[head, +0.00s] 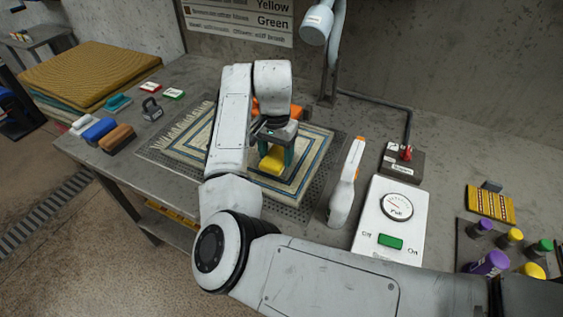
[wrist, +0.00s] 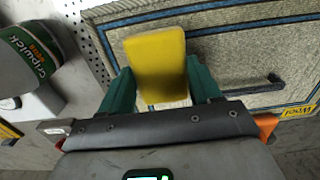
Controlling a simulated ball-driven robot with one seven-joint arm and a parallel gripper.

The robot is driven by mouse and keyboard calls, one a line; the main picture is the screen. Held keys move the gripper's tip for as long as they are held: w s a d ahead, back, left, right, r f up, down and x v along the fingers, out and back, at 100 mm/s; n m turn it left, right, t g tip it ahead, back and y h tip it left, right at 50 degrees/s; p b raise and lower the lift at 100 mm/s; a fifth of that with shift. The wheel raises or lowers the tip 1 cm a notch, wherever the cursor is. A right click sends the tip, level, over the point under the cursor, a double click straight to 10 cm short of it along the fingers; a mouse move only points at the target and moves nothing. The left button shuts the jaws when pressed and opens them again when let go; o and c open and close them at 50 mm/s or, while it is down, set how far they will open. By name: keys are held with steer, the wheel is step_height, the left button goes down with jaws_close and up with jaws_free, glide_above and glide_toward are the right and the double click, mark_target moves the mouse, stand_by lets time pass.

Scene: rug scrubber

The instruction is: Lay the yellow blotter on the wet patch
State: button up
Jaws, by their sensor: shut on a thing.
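The yellow blotter (head: 271,160) is between the teal fingers of my gripper (head: 275,150), over the middle of the rug (head: 185,151). In the wrist view the blotter (wrist: 156,55) sticks out ahead of the fingers, and my gripper (wrist: 160,88) is shut on it. I cannot tell whether the blotter touches the rug. The rug is beige with a blue border. I cannot make out the wet patch; my arm and the blotter hide part of the rug. A thin dark bar shape (wrist: 247,86) shows on the rug at the right of the wrist view.
A white and orange spray-like tool (head: 346,185) stands right of the rug, beside the white panel with a gauge (head: 390,225). Colored brushes (head: 99,129) and a padlock-shaped weight (head: 152,110) sit at the left. A pipe and lamp (head: 330,40) rise behind.

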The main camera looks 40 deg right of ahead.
mark_target(281, 164)
steer(key=shift+s+d+f, duration=0.2)
steer(key=shift+d+f, duration=0.2)
steer(key=shift+f, duration=0.1)
steer(key=shift+s+d+f, duration=0.15)
steer(key=shift+d+f, duration=0.25)
steer(key=shift+f, duration=0.1)
steer(key=shift+w+a+f+p, duration=0.1)
steer(key=shift+f+p, duration=0.45)
steer(key=shift+f, duration=0.9)
steer(key=shift+f, duration=0.1)
steer(key=o, duration=1)
step_height(281, 164, up, 12)
steer(key=shift+r+b, duration=0.15)
steer(key=shift+b, duration=0.65)
